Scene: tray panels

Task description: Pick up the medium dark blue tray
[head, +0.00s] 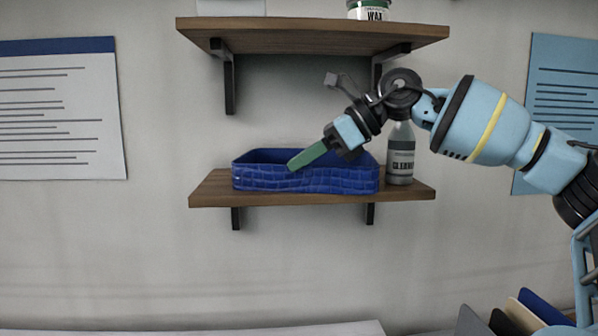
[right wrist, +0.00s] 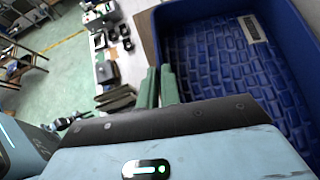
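The dark blue tray (head: 300,180), with a woven-looking surface, rests on the lower wooden shelf in the head view. The right wrist view looks down into it (right wrist: 290,75), and it looks empty apart from a small pale label on its inside. My right gripper (head: 308,155) reaches down from the right to the tray's front wall. The contact itself is partly hidden. My left gripper is not in view.
A grey cleaner bottle (head: 400,160) stands just right of the tray. An upper shelf (head: 310,37) with a wax can (head: 368,10) hangs above. Posters flank the shelves. Several panels (head: 520,315) stand at the lower right. The wall below the shelf is clear.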

